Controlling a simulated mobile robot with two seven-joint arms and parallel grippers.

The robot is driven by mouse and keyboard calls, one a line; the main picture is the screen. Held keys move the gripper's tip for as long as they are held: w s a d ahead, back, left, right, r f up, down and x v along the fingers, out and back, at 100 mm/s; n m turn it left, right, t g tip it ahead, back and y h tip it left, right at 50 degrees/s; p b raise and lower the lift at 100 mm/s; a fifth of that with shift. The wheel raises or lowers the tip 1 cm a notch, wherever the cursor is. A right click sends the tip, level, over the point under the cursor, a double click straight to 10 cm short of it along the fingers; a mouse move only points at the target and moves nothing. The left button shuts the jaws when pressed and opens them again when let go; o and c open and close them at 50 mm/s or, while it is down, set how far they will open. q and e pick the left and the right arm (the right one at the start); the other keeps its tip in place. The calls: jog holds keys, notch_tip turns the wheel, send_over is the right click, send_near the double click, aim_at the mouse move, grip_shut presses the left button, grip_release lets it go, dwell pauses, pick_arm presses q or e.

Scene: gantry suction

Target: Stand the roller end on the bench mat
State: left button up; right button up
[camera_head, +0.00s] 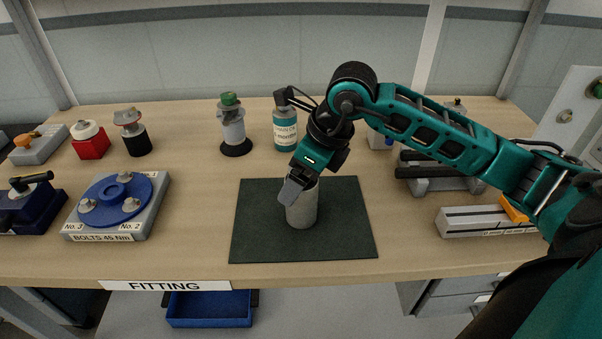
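The roller end, a light grey cylinder (303,212), stands upright on the dark green bench mat (262,238), a little right of the mat's middle. My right gripper (297,189) comes down from above on the teal arm and is at the roller end's upper part. One grey finger lies in front of its upper left side and covers part of it. The other finger is hidden, so I cannot tell whether the gripper is open or shut on the roller end. My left gripper is not in view.
Behind the mat stand a teal labelled bottle (285,130) and a grey part with a green knob (232,125). A blue bolted flange (108,205) is at left. Grey rail fixtures (475,221) are at right. The mat around the roller end is clear.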

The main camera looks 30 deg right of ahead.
jog(key=shift+r, duration=0.1)
jog(key=shift+r, duration=0.2)
jog(key=v, duration=1.1)
jog(key=shift+s+r+p, duration=0.25)
jog(key=shift+p, duration=0.05)
jog(key=shift+s+d, duration=0.1)
